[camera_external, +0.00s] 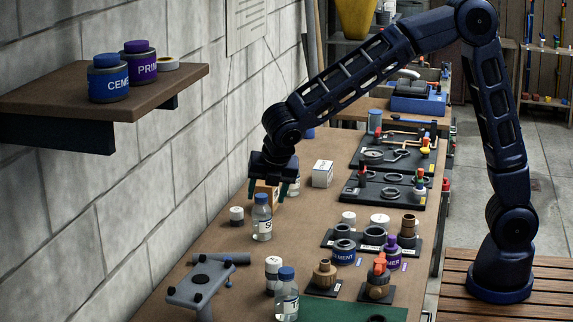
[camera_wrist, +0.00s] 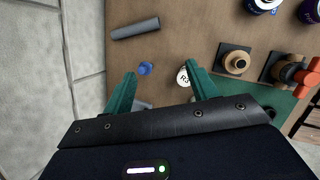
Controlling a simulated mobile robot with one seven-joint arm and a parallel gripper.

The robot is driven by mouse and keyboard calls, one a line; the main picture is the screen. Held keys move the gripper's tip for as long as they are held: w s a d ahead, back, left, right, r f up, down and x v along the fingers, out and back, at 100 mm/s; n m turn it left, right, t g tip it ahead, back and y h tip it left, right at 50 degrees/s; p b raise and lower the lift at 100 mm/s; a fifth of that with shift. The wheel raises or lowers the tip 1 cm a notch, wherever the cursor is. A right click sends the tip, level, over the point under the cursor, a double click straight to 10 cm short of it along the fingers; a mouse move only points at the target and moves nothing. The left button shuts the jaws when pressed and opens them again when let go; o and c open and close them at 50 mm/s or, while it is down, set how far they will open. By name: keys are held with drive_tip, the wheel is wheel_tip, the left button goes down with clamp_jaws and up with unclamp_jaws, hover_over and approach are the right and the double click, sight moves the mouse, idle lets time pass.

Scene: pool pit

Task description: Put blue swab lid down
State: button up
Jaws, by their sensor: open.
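My gripper (camera_external: 268,188) hangs above the far part of the bench with its teal fingers spread. Nothing shows held between the fingers in the wrist view (camera_wrist: 161,88). A small round blue lid (camera_wrist: 145,68) shows beyond the left finger in the wrist view; I cannot tell whether it lies loose or tops a bottle. Another clear bottle with a blue lid (camera_external: 286,273) stands nearer the camera. Their label words are not readable.
A small brown box (camera_external: 266,190) stands behind the gripper fingers. A white box (camera_external: 322,174) is to the right. White-capped containers, fittings and cement tins (camera_external: 344,251) crowd the bench's right side. A grey fixture (camera_external: 202,281) is at front left, beside the wall.

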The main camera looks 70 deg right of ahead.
drive_tip(key=s+d+r+m, duration=0.5)
drive_tip(key=s+d, duration=0.1)
drive_tip(key=s, duration=0.3)
drive_tip(key=s+d+r+m, duration=0.5)
drive_tip(key=s+m, duration=0.1)
drive_tip(key=s, duration=0.3)
drive_tip(key=s+d+m+t+y, duration=0.1)
drive_tip(key=s+d+m+y, duration=0.2)
drive_tip(key=s+m, duration=0.7)
drive_tip(key=s+d, duration=0.1)
drive_tip(key=s, duration=0.9)
drive_tip(key=shift+d+f+m, duration=0.2)
drive_tip(key=shift+m, duration=0.2)
